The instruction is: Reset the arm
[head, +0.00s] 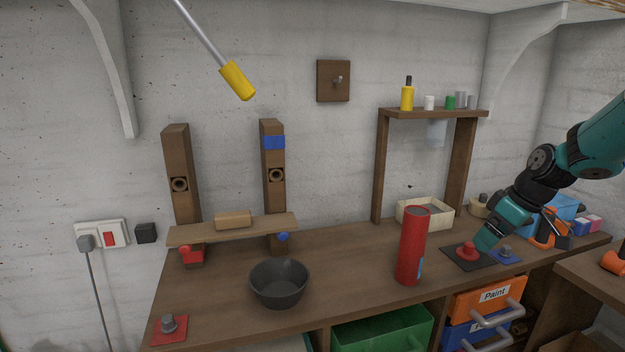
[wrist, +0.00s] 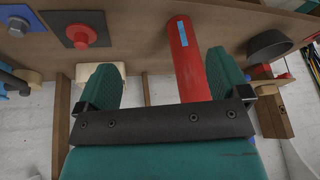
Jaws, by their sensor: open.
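My teal arm reaches in from the right in the head view. My gripper (head: 487,238) is low over the bench, close to a red knob on a dark plate (head: 468,250); I cannot tell if it touches. In the wrist view my gripper (wrist: 162,68) has its two teal fingers spread wide. Nothing is held between them. A red cylinder (head: 411,246) stands upright on the bench left of my gripper. It also shows in the wrist view (wrist: 188,58), beyond the fingers.
The wooden bench (head: 340,262) holds a dark bowl (head: 279,283), a cream box (head: 425,214), a blue plate with a grey knob (head: 505,256) and a blue bin (head: 560,207). A shelf (head: 432,113) stands behind. Drawers (head: 490,295) are below. Bench room is clear between bowl and cylinder.

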